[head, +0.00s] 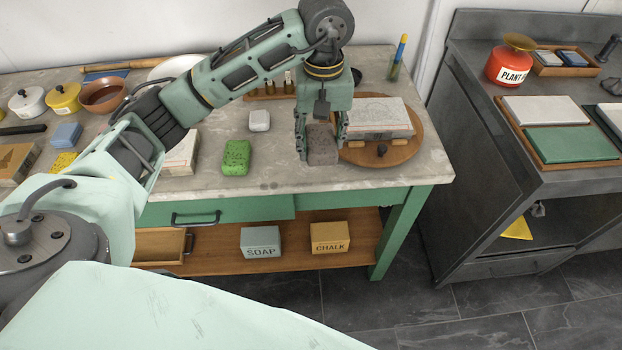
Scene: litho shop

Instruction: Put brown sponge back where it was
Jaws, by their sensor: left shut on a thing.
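My left gripper (321,146) points down over the right part of the stone-topped table, close to its front edge. Its fingers are shut on the brown sponge (322,150), a grey-brown block. I cannot tell whether the sponge touches the table top. The sponge is just left of a round wooden board (405,150) that bears a pale stone block. My right gripper is not in view.
A green sponge (236,157) and a white block (259,121) lie left of the gripper. A blue sponge (66,134), a yellow sponge (62,162) and pots stand at the far left. Soap (261,242) and chalk (330,238) boxes sit on the lower shelf. A dark bench (480,150) stands right.

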